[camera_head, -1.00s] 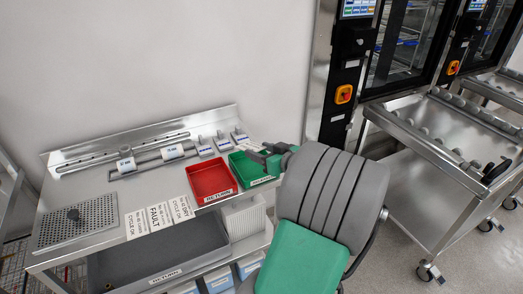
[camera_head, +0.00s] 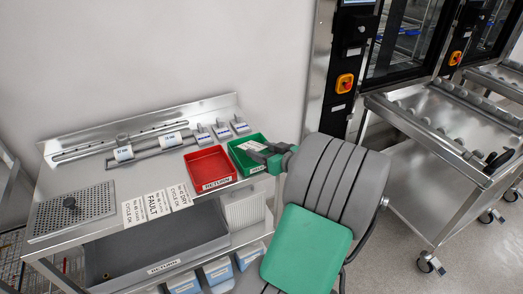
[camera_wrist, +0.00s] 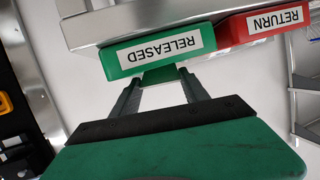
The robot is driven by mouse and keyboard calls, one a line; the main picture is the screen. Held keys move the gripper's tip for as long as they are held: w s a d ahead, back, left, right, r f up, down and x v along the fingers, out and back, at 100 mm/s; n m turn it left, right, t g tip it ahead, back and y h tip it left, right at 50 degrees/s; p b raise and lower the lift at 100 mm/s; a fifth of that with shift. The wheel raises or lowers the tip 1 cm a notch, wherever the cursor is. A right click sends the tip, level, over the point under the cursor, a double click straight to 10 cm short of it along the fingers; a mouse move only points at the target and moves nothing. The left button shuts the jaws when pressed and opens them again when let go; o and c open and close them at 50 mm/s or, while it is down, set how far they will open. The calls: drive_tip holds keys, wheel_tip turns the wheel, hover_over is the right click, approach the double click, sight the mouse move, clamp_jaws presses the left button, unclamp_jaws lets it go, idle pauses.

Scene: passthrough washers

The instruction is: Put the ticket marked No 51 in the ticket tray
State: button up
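A white ticket (camera_head: 256,146) shows at the green tray (camera_head: 235,155), beside my finger ends; its marking is too small to read. Several white tickets (camera_head: 157,205) lie in a row on the bench front, one reading FAULT and others CYCLE OK; I cannot make out No 51. The green tray is labelled RELEASED in the wrist view (camera_wrist: 112,65). My gripper (camera_head: 268,154) is over the green tray's right side. In the wrist view its two fingers (camera_wrist: 162,78) stand apart at the tray's front, with no ticket visible between them. Their very tips are partly hidden.
A red tray (camera_head: 199,170) labelled RETURN stands left of the green one. A perforated plate (camera_head: 92,212) is at the bench's left. A grey RETURN bin (camera_head: 150,250) is below. Washers and a steel trolley (camera_head: 405,118) stand to the right.

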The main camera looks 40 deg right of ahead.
drive_tip(key=o, duration=0.5)
